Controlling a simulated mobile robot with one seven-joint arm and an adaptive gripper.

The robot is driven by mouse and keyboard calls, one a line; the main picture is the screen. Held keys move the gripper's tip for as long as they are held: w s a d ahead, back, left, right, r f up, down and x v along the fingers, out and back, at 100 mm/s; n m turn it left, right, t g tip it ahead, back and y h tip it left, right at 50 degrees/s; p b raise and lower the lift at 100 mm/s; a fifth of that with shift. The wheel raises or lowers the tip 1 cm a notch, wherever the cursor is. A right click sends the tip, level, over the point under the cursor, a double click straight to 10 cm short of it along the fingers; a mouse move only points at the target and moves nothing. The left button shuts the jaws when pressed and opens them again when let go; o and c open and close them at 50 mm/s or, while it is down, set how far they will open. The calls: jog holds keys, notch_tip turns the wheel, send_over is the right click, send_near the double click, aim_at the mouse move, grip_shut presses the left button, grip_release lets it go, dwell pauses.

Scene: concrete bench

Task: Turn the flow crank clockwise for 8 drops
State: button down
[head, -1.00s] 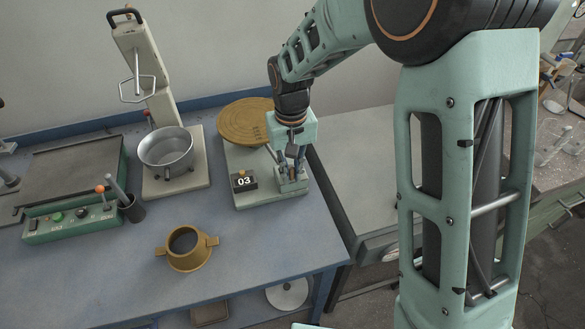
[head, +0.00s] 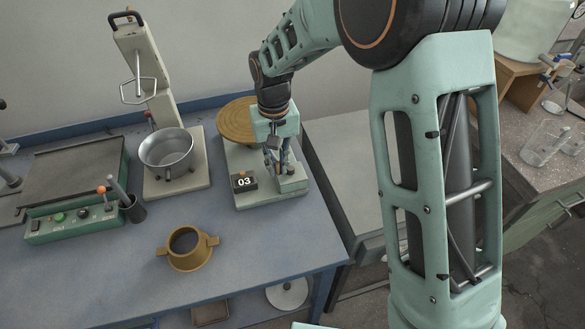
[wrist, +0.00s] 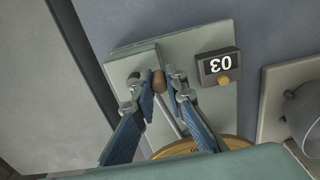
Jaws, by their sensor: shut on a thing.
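The flow crank's brown knob (wrist: 158,82) shows in the wrist view between my two fingertips, with a pale metal rod running down from it. My gripper (wrist: 153,84) is shut on this knob. In the head view my gripper (head: 278,164) points down over the right part of the crank's grey base plate (head: 262,203), and its fingers hide most of the crank. A dark counter box (head: 243,182) with a yellow knob on top sits on the plate to the left and reads 03. It appears upside down in the wrist view (wrist: 219,66).
A round tan disc (head: 238,124) lies behind the counter. A stand with a metal pot (head: 166,150) is to the left. A brass funnel-like cup (head: 188,248) stands in front on the blue bench (head: 110,275). A green control box (head: 72,220) is at the far left.

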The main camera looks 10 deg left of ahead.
jog(key=shift+w+a+f, duration=0.15)
jog(key=shift+w, duration=0.35)
jog(key=shift+w+a+f, duration=0.1)
jog(key=shift+w, duration=0.4)
jog(key=shift+w+d+f+p, duration=0.1)
jog(key=shift+w+d+p, duration=0.1)
jog(key=shift+w, duration=0.25)
jog(key=shift+w+d+p, duration=0.15)
jog(key=shift+w+p, duration=0.05)
jog(key=shift+w, duration=0.25)
jog(key=shift+w+d, duration=0.45)
jog(key=shift+d, duration=0.05)
jog(key=shift+w+d, duration=0.3)
jog(key=shift+d, duration=0.15)
